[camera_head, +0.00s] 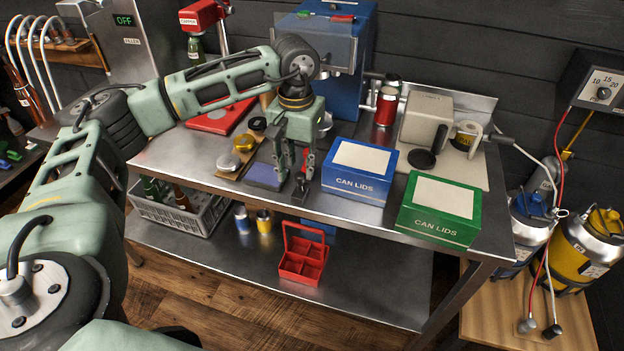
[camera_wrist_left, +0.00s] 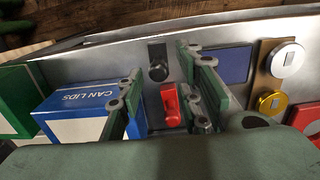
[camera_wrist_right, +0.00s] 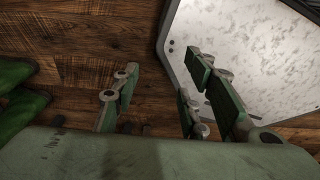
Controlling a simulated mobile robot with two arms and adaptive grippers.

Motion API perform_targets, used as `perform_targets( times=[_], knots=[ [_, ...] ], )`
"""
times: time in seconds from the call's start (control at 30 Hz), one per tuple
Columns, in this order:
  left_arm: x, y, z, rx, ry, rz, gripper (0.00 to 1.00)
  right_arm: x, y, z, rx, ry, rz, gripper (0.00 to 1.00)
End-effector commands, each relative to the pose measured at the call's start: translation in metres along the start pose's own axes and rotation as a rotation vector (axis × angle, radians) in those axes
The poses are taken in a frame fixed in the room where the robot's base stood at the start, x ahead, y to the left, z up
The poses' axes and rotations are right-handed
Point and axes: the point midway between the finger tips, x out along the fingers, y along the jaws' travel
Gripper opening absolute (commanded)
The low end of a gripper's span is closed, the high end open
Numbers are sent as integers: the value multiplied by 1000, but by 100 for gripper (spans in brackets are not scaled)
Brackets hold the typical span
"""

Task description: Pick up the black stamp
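The black stamp (camera_head: 300,188) stands on the metal table near its front edge, beside the dark blue pad (camera_head: 265,175). My left gripper (camera_head: 296,170) is open and points down just above it, partly hiding it in the head view. In the left wrist view the black stamp (camera_wrist_left: 157,62) shows beyond the gap between the open fingers (camera_wrist_left: 157,85), apart from them. A red object (camera_wrist_left: 171,104) lies between the fingers in that view. My right gripper (camera_wrist_right: 165,92) is open and empty in the right wrist view; it is not seen in the head view.
The blue can-lid box (camera_head: 358,188) stands close on the right of my left gripper, with the green can-lid box (camera_head: 438,230) farther right. Gold and silver round pieces (camera_head: 243,142) sit left of the pad. A metal surface (camera_wrist_right: 240,45) is near my right gripper.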

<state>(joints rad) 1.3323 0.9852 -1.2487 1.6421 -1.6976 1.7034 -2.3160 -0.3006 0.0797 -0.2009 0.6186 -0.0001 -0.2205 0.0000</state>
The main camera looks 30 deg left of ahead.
Motion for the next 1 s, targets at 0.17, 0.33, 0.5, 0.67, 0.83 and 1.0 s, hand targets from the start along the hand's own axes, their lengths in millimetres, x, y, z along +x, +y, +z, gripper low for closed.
perform_targets(
  times=[0.17,0.33,0.5,0.67,0.83,1.0],
  knots=[
    [10,0,1,-2,-4,1,33,-3,9,-21,-1,28,10,40],
    [28,1,0,-2,-4,2,33,-9,9,-17,-1,23,10,40],
    [50,2,-2,-2,-6,2,33,-25,3,9,0,-15,3,40],
    [72,3,-3,-2,-3,3,33,-29,0,12,1,-22,0,40],
    [79,3,-3,-2,-1,4,33,-29,-2,-2,2,-1,-2,40],
    [79,3,-3,-2,-1,4,29,-28,-3,-13,3,16,-4,40]
  ],
)
